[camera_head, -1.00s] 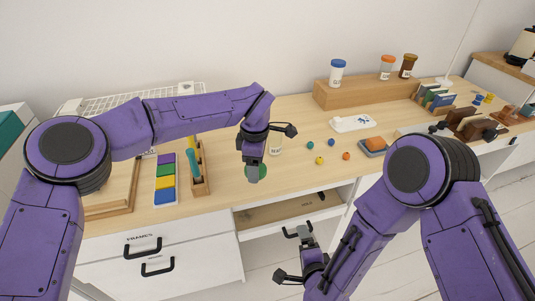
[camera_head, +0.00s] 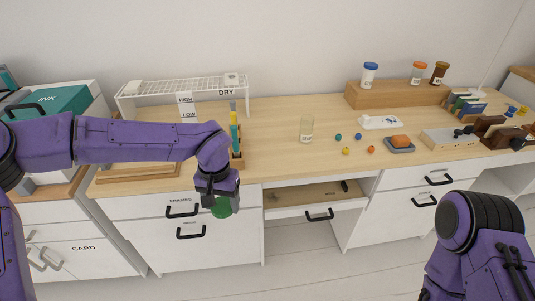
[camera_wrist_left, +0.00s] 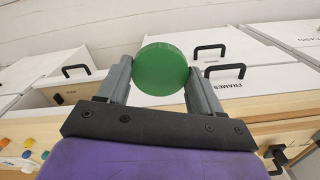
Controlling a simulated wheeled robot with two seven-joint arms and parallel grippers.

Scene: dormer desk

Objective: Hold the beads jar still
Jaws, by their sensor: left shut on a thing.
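A clear glass jar (camera_head: 307,130), which I take for the beads jar, stands upright on the desk with a small label too small to read. No lid shows on it, and no gripper touches it. My left gripper (camera_wrist_left: 160,82) is shut on a round green lid (camera_wrist_left: 161,69). In the head view this lid (camera_head: 222,208) hangs in front of the drawer fronts, to the left of and nearer than the jar. Loose beads lie right of the jar, among them a yellow bead (camera_head: 346,151) and an orange bead (camera_head: 371,150). My right gripper is out of view.
A pencil holder (camera_head: 236,158) stands left of the jar, by a white rack (camera_head: 185,87). An open drawer (camera_head: 315,197) juts out below the desk.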

